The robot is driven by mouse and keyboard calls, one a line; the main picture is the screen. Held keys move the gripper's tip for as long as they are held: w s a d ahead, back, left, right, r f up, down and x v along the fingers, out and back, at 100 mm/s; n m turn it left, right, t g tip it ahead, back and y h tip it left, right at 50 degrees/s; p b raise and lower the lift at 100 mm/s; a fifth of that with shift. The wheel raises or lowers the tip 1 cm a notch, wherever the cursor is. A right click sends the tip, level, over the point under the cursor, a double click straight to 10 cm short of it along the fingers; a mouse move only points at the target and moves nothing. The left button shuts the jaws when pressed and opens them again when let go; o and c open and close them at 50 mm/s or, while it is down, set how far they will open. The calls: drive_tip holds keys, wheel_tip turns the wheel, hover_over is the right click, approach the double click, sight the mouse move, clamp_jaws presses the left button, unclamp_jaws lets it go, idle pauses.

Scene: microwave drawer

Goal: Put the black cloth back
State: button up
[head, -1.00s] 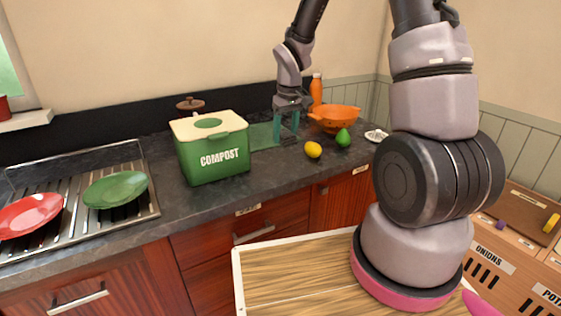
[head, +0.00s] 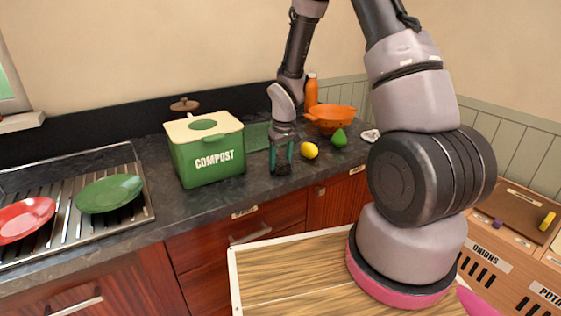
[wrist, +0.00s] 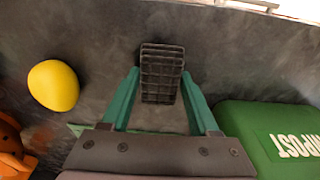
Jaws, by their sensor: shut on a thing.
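The black cloth (wrist: 162,72) shows in the wrist view as a dark, grid-patterned, block-like piece between the teal fingertips. My gripper (wrist: 162,80) is shut on it, with a finger at each side. In the head view my gripper (head: 281,160) points down over the dark counter, right of the compost bin, with the dark cloth (head: 280,169) low at its tips. I cannot tell whether the cloth touches the counter.
The green compost bin (head: 207,160) stands close left of my gripper. A lemon (head: 309,150), a green fruit (head: 339,138), an orange colander (head: 330,119) and an orange bottle (head: 311,91) stand to the right. A drying rack (head: 140,220) with plates is at left.

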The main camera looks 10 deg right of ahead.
drive_tip(key=shift+f, duration=0.15)
drive_tip(key=o, duration=1.2)
wheel_tip(320, 180, up, 12)
drive_tip(key=s, duration=0.1)
wheel_tip(320, 180, up, 16)
drive_tip(key=m+t, duration=0.3)
drive_tip(key=m, duration=0.1)
hover_over(283, 163)
drive_tip(key=s+d, duration=0.4)
drive_tip(key=s, duration=0.3)
drive_tip(key=shift+s+d+r+m+t+y, duration=0.25)
drive_tip(key=shift+s+r+m+t, duration=0.3)
drive_tip(key=shift+s+r, duration=1.4)
drive_tip(key=shift+s+d+r+m+t+y, duration=0.3)
drive_tip(key=shift+s+r+m, duration=0.65)
drive_tip(key=shift+s, duration=1.65)
drive_tip(key=shift+s+d+r+m+t+y, duration=0.1)
drive_tip(key=shift+s+r+m+t+y, duration=0.3)
drive_tip(key=shift+s+r, duration=1.7)
drive_tip(key=shift+s+f, duration=0.2)
drive_tip(key=shift+f, duration=0.05)
